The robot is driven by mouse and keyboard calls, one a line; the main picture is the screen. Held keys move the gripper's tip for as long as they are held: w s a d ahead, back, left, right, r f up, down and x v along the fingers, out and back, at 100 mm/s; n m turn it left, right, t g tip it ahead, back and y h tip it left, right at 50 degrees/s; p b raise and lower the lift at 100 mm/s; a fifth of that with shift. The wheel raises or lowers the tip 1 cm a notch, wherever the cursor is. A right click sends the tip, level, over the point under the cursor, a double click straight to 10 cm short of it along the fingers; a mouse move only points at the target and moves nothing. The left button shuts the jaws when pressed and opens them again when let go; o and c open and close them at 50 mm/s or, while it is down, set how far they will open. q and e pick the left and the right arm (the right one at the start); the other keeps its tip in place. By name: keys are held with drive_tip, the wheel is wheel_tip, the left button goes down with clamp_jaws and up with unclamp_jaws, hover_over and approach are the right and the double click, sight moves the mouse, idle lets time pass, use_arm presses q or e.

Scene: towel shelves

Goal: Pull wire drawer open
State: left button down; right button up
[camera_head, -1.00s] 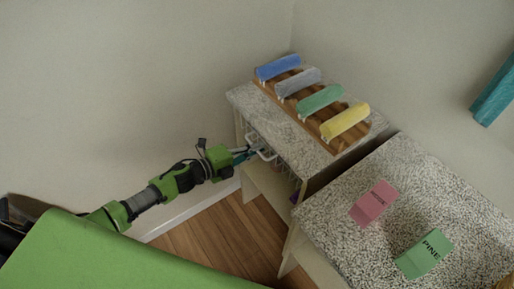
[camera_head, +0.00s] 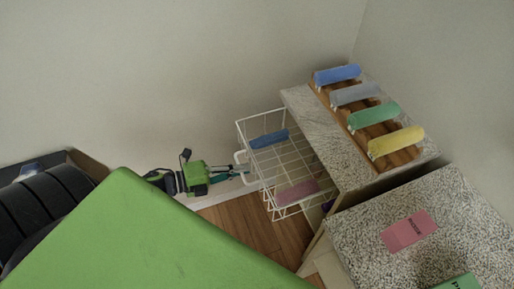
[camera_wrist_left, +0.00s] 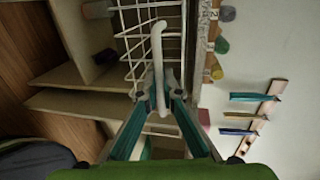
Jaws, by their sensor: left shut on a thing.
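The white wire drawer (camera_head: 292,160) is out from under the speckled counter of the shelf unit in the head view, over the wooden floor. A blue rolled towel (camera_head: 269,138) and a pink towel (camera_head: 297,192) lie in it. My left gripper (camera_head: 243,170) is shut on the drawer's white handle at its front. In the left wrist view the handle (camera_wrist_left: 157,62) runs down between the two teal fingers (camera_wrist_left: 160,98), with the wire mesh behind it. My right gripper is not in view.
Rolled blue, grey, green and yellow towels (camera_head: 397,141) lie on a wooden rack on the counter (camera_head: 318,125). A wall stands behind the drawer.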

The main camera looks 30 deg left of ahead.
use_arm(q)
drive_tip(key=shift+f+v, duration=0.2)
drive_tip(key=shift+v, duration=0.75)
drive_tip(key=c, duration=2.2)
unclamp_jaws()
drive_tip(key=shift+c, duration=0.2)
drive_tip(key=v, duration=1.2)
drive_tip(key=shift+f, duration=0.1)
